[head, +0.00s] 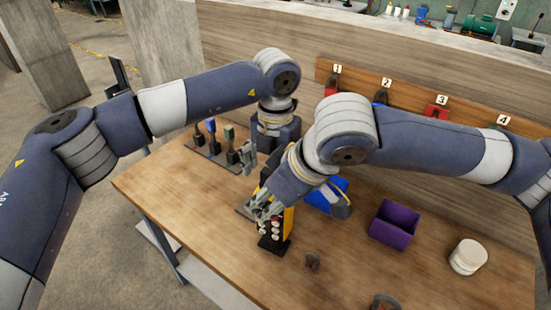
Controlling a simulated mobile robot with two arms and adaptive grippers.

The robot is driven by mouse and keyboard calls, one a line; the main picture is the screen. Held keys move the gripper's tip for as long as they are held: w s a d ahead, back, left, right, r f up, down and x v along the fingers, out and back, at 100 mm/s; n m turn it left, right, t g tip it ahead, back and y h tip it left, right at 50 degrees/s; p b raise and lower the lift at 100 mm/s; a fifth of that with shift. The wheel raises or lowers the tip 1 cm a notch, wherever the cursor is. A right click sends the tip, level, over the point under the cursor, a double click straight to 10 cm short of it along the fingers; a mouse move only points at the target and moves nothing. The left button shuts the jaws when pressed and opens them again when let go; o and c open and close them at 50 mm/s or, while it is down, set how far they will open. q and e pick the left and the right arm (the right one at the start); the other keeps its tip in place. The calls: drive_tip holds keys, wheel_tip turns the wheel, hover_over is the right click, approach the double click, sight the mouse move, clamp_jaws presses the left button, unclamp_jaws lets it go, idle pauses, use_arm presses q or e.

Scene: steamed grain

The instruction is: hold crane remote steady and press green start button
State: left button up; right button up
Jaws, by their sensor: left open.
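The crane remote (288,221) is a yellow and black upright box with several pale and reddish buttons on its near face. It stands on the wooden table near the middle of the head view. My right gripper (259,208) reaches down at the top left of the remote and partly covers it. I cannot tell whether its fingers touch the remote or how far apart they are. My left gripper (249,158) is open, pointing down above the table, behind and left of the remote. A green button cannot be made out.
A purple bin (394,225), stacked white discs (467,257) and a blue object (334,198) stand right of the remote. A rack with several upright tools (212,140) is at the back left. The front left tabletop is clear.

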use_arm(q)
drive_tip(key=shift+f, duration=2.2)
drive_tip(key=c, duration=1.6)
use_arm(e)
drive_tip(key=shift+c, duration=0.5)
clamp_jaws()
use_arm(q)
drive_tip(key=shift+s, duration=0.15)
use_arm(e)
drive_tip(key=shift+a, duration=0.1)
